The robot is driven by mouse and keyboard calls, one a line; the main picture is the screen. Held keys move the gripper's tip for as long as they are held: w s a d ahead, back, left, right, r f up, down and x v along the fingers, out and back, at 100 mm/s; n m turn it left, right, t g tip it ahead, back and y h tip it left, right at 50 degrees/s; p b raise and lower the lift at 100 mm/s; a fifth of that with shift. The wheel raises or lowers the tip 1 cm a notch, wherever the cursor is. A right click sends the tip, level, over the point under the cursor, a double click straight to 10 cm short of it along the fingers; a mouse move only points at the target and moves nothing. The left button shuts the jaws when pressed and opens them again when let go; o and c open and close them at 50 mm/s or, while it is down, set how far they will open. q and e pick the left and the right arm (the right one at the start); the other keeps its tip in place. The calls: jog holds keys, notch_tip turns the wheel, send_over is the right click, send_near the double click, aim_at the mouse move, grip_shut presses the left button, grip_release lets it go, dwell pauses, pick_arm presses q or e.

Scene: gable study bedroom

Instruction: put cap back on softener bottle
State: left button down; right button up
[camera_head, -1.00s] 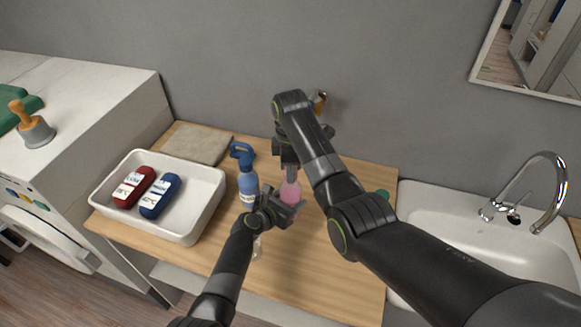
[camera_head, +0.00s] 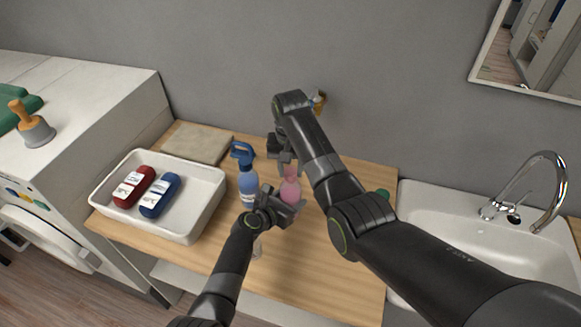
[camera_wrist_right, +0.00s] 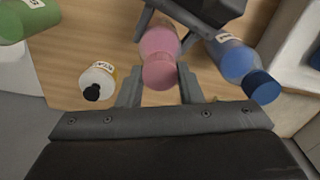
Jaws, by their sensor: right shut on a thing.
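The pink softener bottle (camera_head: 291,189) stands on the wooden counter (camera_head: 330,265). My left gripper (camera_head: 284,206) is closed around its body from the left. The pink cap (camera_wrist_right: 159,75) is at the bottle's top in the right wrist view, where the bottle's body (camera_wrist_right: 158,40) shows behind it. My right gripper (camera_head: 284,160) comes from above and is shut on the cap; its fingers (camera_wrist_right: 160,92) also show in the wrist view. The cap looks in line with the bottle, but I cannot tell whether it is seated on the neck.
A blue spray bottle (camera_head: 248,186) stands close left of the softener. A white tray (camera_head: 208,207) holds a red and a blue bottle. A folded cloth (camera_head: 196,143) lies behind. A white bottle with black cap (camera_wrist_right: 97,80) and a green one (camera_wrist_right: 25,18) are nearby. The sink (camera_head: 455,235) is right.

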jog(key=m, duration=1.1)
jog(key=shift+m, duration=0.4)
jog(key=o, duration=1)
notch_tip(320, 180, up, 8)
jog(key=shift+f, duration=0.2)
pick_arm(q)
jog(key=shift+c, duration=2)
grip_release()
